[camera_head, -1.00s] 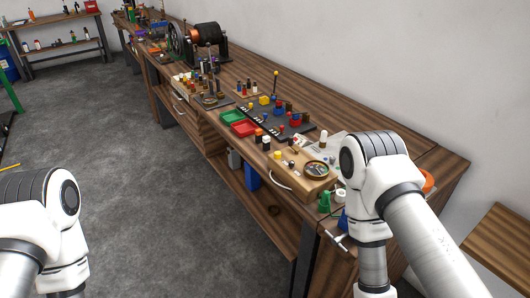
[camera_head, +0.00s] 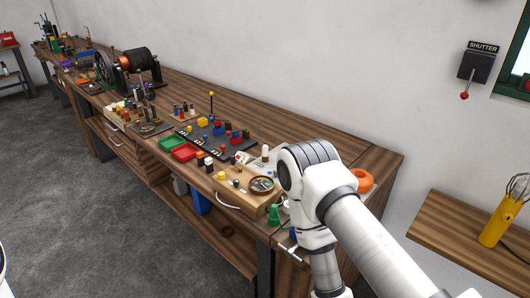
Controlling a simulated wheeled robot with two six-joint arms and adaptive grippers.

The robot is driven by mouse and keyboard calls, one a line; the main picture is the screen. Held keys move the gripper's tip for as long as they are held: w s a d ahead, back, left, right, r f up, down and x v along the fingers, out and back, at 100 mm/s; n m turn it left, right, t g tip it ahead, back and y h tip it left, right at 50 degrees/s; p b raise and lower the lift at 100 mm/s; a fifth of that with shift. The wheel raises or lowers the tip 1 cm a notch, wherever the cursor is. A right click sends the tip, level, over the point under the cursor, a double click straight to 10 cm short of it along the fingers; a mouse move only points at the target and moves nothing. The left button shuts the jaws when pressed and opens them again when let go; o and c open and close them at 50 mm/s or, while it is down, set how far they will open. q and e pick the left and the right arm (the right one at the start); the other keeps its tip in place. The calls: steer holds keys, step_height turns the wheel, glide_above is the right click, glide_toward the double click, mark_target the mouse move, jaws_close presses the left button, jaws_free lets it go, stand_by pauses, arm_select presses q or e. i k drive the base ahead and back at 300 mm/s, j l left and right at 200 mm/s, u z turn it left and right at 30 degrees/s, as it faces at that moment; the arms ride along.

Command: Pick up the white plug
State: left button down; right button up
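Several small two-tone plugs stand on the workbench (camera_head: 325,135). One with a white top and a dark lower part (camera_head: 209,163) stands beside an orange and black one (camera_head: 200,158), near the wooden meter box (camera_head: 236,199). A plain white upright cylinder (camera_head: 265,152) stands behind the box. I cannot tell for sure which of these is the white plug. My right arm crosses in front of the bench's near end, and its gripper is below the frame. Only a sliver of my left arm shows at the left edge, and its gripper is outside the picture.
A green tray (camera_head: 172,143) and a red tray (camera_head: 184,152) lie beside a dark board of colored plugs. An orange ring (camera_head: 362,180) lies at the bench's right end. A wooden shelf (camera_head: 460,238) is at right. The grey floor (camera_head: 120,215) at left is clear.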

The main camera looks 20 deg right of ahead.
mark_target(265, 153)
steer(key=i+j+z, duration=0.15)
steer(key=z, duration=0.3)
steer(key=i+j+z, duration=0.2)
steer(key=z, duration=0.3)
steer(key=i+j+z, duration=0.15)
steer(key=j+z, duration=0.15)
steer(key=z, duration=0.15)
